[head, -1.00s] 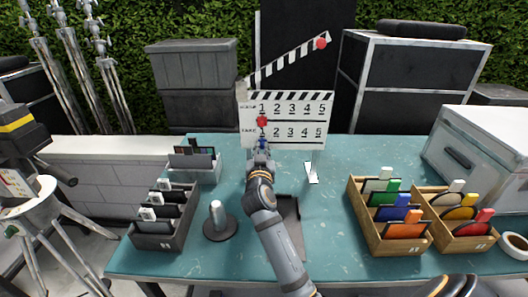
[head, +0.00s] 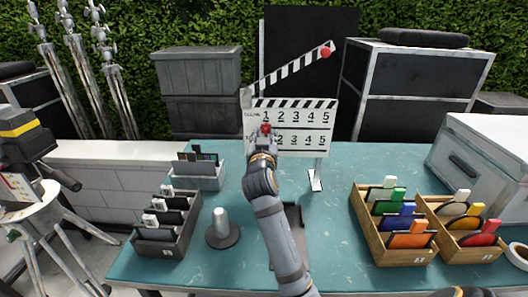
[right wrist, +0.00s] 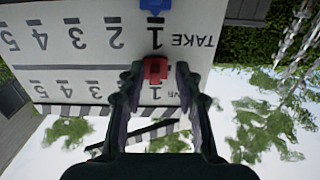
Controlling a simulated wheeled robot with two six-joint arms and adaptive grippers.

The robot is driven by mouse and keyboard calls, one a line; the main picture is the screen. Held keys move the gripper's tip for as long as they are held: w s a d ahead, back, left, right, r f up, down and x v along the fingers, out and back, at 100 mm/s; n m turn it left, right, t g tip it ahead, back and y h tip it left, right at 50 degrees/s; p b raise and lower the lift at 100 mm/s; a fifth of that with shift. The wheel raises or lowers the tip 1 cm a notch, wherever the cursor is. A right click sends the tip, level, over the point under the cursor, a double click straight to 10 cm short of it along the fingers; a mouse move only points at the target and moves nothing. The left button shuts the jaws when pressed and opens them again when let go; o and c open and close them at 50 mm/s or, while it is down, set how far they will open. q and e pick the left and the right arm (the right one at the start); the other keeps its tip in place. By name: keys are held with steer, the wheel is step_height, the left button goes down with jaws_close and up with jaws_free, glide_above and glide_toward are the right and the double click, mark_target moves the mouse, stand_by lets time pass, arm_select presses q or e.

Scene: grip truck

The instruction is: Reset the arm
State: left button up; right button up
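The white clapperboard (head: 300,142) stands at the back of the table, with rows of numbers 1 to 5. Its striped clapper stick (head: 290,68) is raised, with a red knob (head: 326,51) at its end. My right gripper (head: 264,140) is in front of the board's left side. In the right wrist view the board appears upside down, and my right gripper (right wrist: 159,72) has its fingers apart on either side of a red marker (right wrist: 155,70) by a 1. A blue marker (right wrist: 155,5) sits by the TAKE row's 1. My left gripper is not seen.
Wooden boxes of coloured cards (head: 400,255) stand on the right of the teal table (head: 340,240). A dark card box (head: 165,238) and a round-based post (head: 222,235) are on the left. A white case (head: 490,150) stands at the right edge.

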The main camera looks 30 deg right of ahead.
steer(key=shift+r, duration=1.3)
